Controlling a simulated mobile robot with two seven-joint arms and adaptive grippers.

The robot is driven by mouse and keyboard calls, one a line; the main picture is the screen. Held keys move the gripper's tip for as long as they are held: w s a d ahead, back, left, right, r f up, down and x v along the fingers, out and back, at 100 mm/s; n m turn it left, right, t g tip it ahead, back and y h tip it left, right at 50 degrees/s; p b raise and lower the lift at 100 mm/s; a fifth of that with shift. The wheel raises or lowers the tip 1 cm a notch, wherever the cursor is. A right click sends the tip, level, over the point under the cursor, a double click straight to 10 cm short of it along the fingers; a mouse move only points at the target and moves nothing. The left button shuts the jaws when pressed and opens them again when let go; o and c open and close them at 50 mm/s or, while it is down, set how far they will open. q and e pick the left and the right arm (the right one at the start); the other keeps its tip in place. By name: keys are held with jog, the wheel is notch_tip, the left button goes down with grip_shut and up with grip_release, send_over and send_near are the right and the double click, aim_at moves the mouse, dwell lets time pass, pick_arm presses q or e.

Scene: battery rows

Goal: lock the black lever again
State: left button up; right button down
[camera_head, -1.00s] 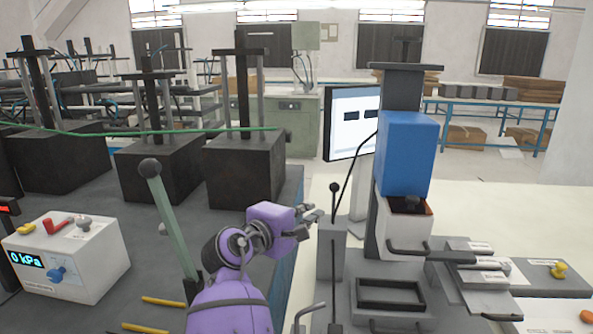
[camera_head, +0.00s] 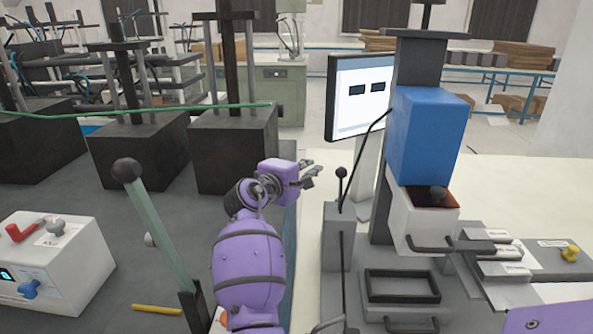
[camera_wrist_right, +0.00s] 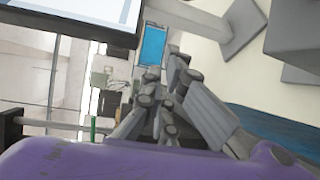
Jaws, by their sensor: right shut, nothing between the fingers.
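A thin black lever with a round black knob (camera_head: 341,172) stands nearly upright on a grey post (camera_head: 337,230), left of the blue press block. My right gripper (camera_head: 309,174) is left of the knob at about its height in the picture, with a gap between them. It is shut and empty. In the right wrist view its grey fingers (camera_wrist_right: 168,76) point away from the camera; the lever cannot be made out there. My left gripper is not in view.
A screen (camera_head: 357,97) stands behind the post. The blue block (camera_head: 430,135) and an open black tray frame (camera_head: 403,287) are to the right. A pale green lever (camera_head: 160,230) with a black ball stands left of my arm. A gauge box (camera_head: 50,262) is at far left.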

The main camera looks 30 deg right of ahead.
aim_at(341, 189)
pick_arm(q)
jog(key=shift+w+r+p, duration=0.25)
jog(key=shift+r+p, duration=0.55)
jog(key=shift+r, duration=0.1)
pick_arm(e)
jog(key=s, duration=0.1)
jog(key=s+d, duration=0.1)
jog(key=s, duration=0.1)
jog(key=shift+s+d+r, duration=0.15)
jog(key=shift+s+d, duration=0.05)
jog(key=shift+d, duration=0.15)
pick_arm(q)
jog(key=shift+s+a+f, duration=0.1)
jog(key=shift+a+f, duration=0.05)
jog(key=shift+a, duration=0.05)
pick_arm(e)
jog(key=shift+d, duration=0.15)
